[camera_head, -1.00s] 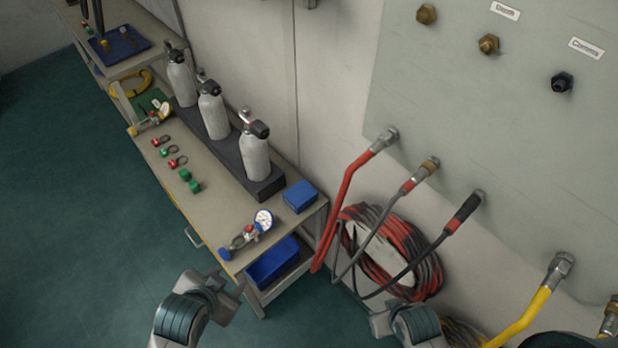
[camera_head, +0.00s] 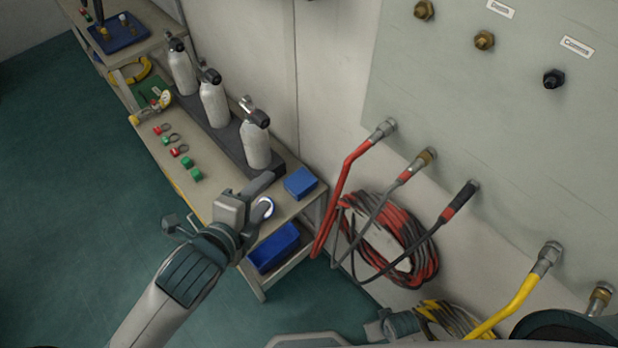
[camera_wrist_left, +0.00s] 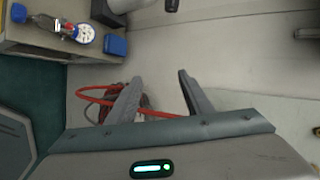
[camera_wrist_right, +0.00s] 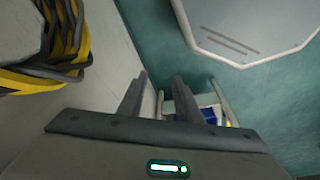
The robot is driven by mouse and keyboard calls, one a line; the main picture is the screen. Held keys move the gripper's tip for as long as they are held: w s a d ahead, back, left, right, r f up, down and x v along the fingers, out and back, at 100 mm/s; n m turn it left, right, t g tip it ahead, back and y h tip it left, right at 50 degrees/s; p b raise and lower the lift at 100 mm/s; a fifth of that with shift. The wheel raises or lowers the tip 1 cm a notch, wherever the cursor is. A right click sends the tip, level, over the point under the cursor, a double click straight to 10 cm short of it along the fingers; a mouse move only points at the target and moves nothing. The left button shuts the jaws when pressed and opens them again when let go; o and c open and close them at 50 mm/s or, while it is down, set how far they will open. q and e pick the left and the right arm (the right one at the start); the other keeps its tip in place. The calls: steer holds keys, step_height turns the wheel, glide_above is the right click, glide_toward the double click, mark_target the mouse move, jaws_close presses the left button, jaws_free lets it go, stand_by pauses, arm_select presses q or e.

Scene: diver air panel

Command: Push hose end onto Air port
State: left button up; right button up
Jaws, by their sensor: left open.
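In the head view, the pale panel (camera_head: 470,110) on the wall has fittings. No label reading Air shows, so I cannot tell which is the Air port. A red hose (camera_head: 344,190), a grey hose (camera_head: 378,210), a black hose (camera_head: 440,222) and a yellow hose (camera_head: 512,305) each run up to a lower fitting. Another fitting (camera_head: 599,298) is at the right edge, partly cut off. My left gripper (camera_wrist_left: 158,85) is open and empty, in front of the bench and away from the panel. My right gripper (camera_wrist_right: 159,80) is open and empty, low near the wall.
The bench (camera_head: 200,200) at left holds several grey cylinders, a blue box (camera_head: 300,183) and a gauge (camera_wrist_left: 85,34), which my left gripper partly covers in the head view. A red-black hose coil (camera_head: 400,245) hangs on the wall. A yellow-black coil (camera_wrist_right: 45,60) is beside my right gripper.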

mark_target(369, 143)
arm_select(q)
steer(key=s+d+r+m+h, duration=0.1)
steer(key=d+r+m+h, duration=0.1)
steer(key=m, duration=0.5)
steer(key=s+d+r+m+h, duration=0.1)
steer(key=d+r+m+h, duration=0.2)
steer(key=m, duration=0.5)
steer(key=s+d+r+m+g+h, duration=0.1)
steer(key=d+r+m, duration=0.3)
steer(key=m, duration=0.4)
steer(key=shift+s+d+r+h, duration=0.15)
steer(key=shift+h, duration=0.65)
arm_select(e)
steer(key=s+d+f+g, duration=0.1)
steer(key=s+d+f, duration=0.2)
steer(key=s+f, duration=1.4)
steer(key=shift+s, duration=0.35)
steer(key=shift+d+f, duration=0.1)
arm_select(q)
steer(key=x, duration=1.5)
steer(key=shift+d, duration=0.3)
steer(key=shift+x, duration=1)
